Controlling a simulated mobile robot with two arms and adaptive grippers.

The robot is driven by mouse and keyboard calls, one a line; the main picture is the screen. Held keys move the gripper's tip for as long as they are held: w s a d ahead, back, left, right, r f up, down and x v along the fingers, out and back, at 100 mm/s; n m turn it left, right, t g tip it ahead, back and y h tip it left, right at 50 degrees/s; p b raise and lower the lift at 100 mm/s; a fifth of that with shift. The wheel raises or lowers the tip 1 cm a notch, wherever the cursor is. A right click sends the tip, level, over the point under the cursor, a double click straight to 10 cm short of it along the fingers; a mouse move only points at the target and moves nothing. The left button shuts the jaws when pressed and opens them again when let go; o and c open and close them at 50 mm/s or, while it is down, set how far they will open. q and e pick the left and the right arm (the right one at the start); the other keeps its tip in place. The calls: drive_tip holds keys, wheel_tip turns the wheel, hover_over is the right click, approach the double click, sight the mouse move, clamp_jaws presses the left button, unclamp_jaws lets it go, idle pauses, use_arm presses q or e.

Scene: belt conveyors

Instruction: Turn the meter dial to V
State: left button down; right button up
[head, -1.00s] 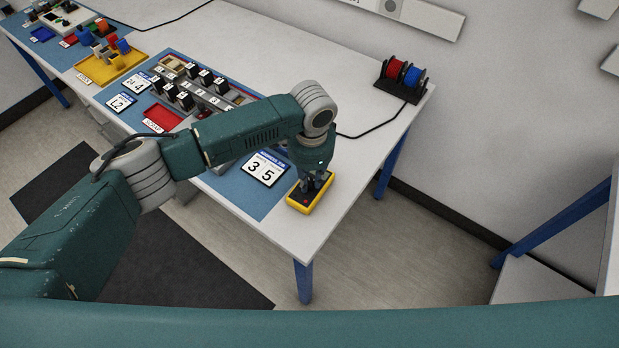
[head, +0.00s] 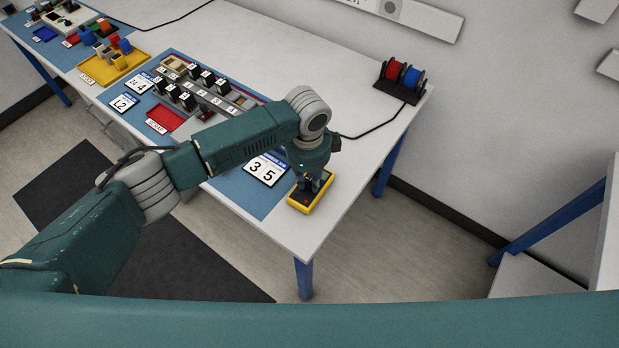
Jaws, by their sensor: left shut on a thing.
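The yellow meter (head: 311,205) with a dark face lies on the white table near its front right corner. A small red spot shows on its face. My left gripper (head: 311,186) points down over the meter's face and is shut on the dial, which the fingers hide. I cannot read the dial's setting or any V mark from here. My right gripper is not in view.
A card reading 3 5 (head: 265,169) lies left of the meter. A rail of black modules (head: 205,90), a red tray (head: 165,118) and a yellow tray (head: 114,67) stand farther left. Red and blue spools (head: 402,76) stand at the back right. The table's middle is clear.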

sight(308, 184)
use_arm(q)
drive_tip(key=shift+m, duration=0.5)
drive_tip(key=c, duration=1.6)
unclamp_jaws()
drive_tip(key=r, duration=1.2)
drive_tip(key=shift+s+a, duration=0.15)
drive_tip(key=shift+s, duration=0.1)
